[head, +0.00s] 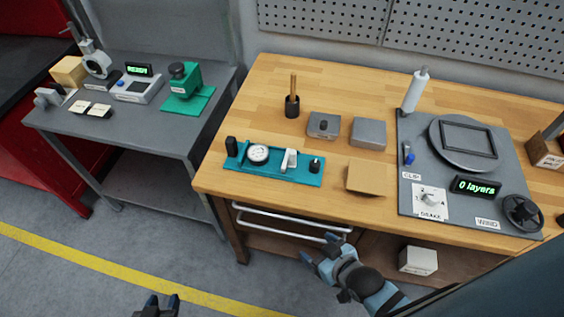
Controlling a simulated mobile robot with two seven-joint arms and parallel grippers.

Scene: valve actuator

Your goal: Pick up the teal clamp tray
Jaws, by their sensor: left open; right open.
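The teal clamp tray (272,170) lies flat on the wooden workbench (225,183), near its front left edge. It carries a round white dial gauge, a black post at its left end, a pale upright block and a small black knob at its right end. My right gripper (318,250) is open and empty, in front of the bench and lower in the picture than the tray, clear of it. My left gripper (162,300) is at the bottom edge of the picture, open, far from the tray; only its fingertips show.
A tan pad (364,177) lies just right of the tray. Behind are two grey boxes (323,125) and a black holder (292,107) with a wooden stick. A winding machine (415,150) fills the bench's right. A grey table (150,128) with instruments stands left.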

